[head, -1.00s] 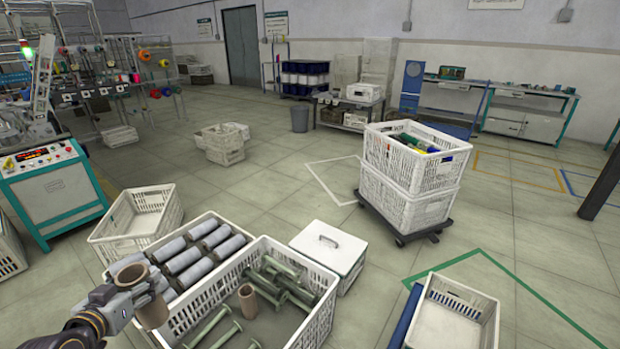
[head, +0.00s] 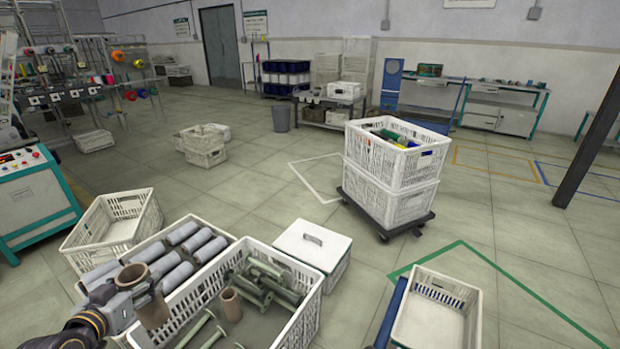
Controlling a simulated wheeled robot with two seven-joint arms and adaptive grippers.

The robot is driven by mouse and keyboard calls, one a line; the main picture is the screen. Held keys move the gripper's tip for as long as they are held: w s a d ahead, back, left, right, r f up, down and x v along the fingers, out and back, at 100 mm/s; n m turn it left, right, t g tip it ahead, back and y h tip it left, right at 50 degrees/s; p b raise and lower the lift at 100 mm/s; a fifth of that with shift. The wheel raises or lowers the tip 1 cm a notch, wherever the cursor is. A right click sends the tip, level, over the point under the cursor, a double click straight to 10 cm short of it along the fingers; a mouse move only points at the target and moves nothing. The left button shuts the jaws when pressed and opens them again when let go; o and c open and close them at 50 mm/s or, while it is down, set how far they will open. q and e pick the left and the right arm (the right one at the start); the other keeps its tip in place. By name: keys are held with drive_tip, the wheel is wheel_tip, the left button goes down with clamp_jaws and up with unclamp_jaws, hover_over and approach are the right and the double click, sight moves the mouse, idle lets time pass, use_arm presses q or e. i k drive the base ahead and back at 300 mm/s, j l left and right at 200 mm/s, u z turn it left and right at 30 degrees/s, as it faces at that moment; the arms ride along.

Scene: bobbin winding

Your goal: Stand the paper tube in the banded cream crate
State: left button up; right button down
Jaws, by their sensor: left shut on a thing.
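My left gripper (head: 141,290) is shut on a brown paper tube (head: 152,312) at the lower left of the head view. The tube is tilted, its upper end showing above the fingers and its lower end below them. The gripper covers its middle. The tube is in front of the left part of a cream crate (head: 311,312) that holds green bobbins and another brown tube (head: 231,304). That second tube stands nearly upright among the bobbins. I cannot tell which cream crate is the banded one. My right gripper is not in view.
A crate of grey rolls (head: 180,262) adjoins the bobbin crate. An empty crate (head: 110,250), a lidded white box (head: 312,246) and another open crate (head: 432,318) stand around. Stacked crates (head: 390,205) sit on a dolly. The floor beyond is largely clear.

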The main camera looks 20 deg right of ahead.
sight(431, 327)
drive_tip(key=l+z, duration=0.2)
drive_tip(key=z, duration=0.25)
drive_tip(key=i+l+z, duration=0.15)
drive_tip(key=z, duration=0.25)
drive_tip(key=i+l+z, duration=0.1)
drive_tip(key=z, duration=0.35)
drive_tip(key=i+l+z, duration=0.15)
drive_tip(key=z, duration=0.3)
drive_tip(key=i+l+z, duration=0.1)
drive_tip(key=z, duration=0.3)
drive_tip(key=i+z, duration=0.2)
drive_tip(key=z, duration=0.25)
